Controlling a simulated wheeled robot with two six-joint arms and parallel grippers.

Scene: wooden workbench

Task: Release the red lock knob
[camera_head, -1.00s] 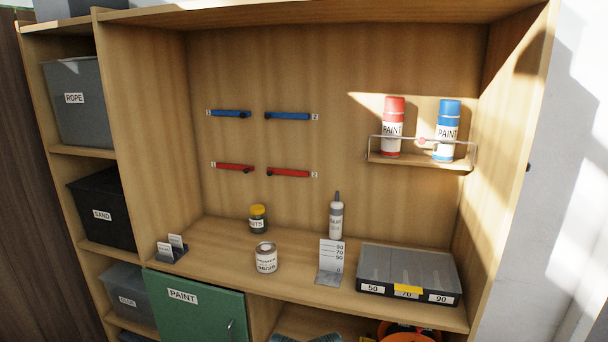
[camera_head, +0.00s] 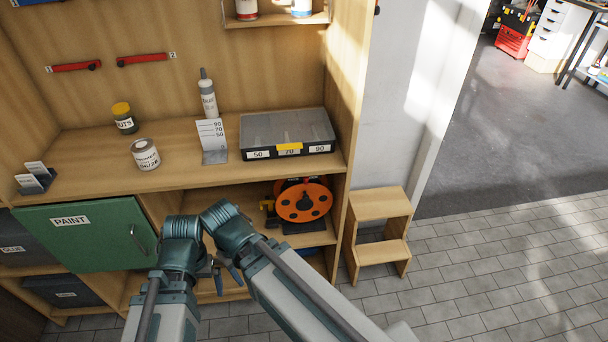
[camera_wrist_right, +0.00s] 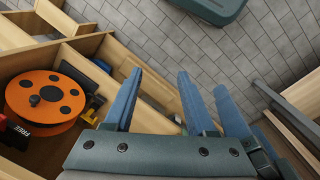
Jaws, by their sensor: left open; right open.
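An orange reel (camera_head: 303,201) stands on a dark base in the open lower compartment; in the right wrist view it is at the left (camera_wrist_right: 45,100). A red part (camera_wrist_right: 3,122) shows beside it at the left edge, near a "FREE" label (camera_wrist_right: 22,131); I cannot tell whether it is the lock knob. My left gripper (camera_head: 226,276) is open, in front of the lower compartment, left of the reel. My right gripper (camera_wrist_right: 160,72) is open, with nothing between its blue fingers; in the head view my arm links mostly hide it. Neither gripper touches the reel.
A yellow part (camera_head: 267,206) sits left of the reel. The green PAINT door (camera_head: 85,240) is shut at the left. Above are a grey case (camera_head: 287,130) and a can (camera_head: 145,154). A wooden step stool (camera_head: 378,206) stands right of the bench; the tiled floor beyond is clear.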

